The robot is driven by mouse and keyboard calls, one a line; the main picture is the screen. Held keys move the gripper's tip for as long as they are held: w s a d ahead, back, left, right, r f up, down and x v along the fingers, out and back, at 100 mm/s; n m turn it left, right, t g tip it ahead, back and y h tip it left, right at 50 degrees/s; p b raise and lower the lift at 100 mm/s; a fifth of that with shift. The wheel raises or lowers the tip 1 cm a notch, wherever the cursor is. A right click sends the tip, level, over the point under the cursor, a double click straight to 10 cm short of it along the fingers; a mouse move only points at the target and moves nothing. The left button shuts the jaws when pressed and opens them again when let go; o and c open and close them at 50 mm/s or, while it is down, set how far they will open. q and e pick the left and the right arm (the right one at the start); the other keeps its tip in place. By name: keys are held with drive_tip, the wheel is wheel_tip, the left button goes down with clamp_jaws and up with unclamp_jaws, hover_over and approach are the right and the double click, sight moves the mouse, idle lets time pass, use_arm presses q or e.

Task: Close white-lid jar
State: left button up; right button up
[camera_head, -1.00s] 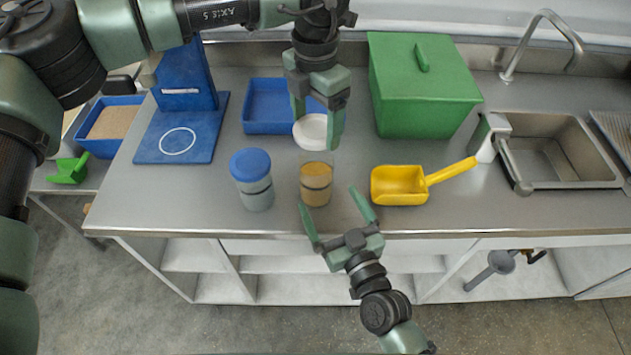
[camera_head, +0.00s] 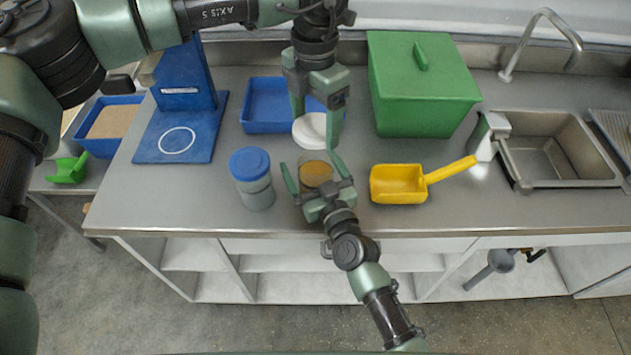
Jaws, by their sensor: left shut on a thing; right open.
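An open jar (camera_head: 316,172) with orange-brown contents stands upright near the counter's front edge. Its lower part is hidden by my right gripper. My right gripper (camera_head: 308,166) is open, with one finger on each side of the jar; I cannot tell whether the fingers touch it. My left gripper (camera_head: 316,128) points down and is shut on the white lid (camera_head: 311,130), just behind and above the jar. The lid is apart from the jar.
A blue-lid jar (camera_head: 252,180) stands left of the open jar. A yellow scoop (camera_head: 398,184) lies to the right. Behind are a blue tray (camera_head: 263,120) and a green bin (camera_head: 420,90). A blue stand (camera_head: 180,130) is left; a sink (camera_head: 560,155) is right.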

sight(315, 178)
clamp_jaws()
use_arm(q)
drive_tip(key=shift+f, duration=2.5)
drive_tip(key=shift+f, duration=0.1)
drive_tip(key=shift+f, duration=0.75)
drive_tip(key=shift+f, duration=0.6)
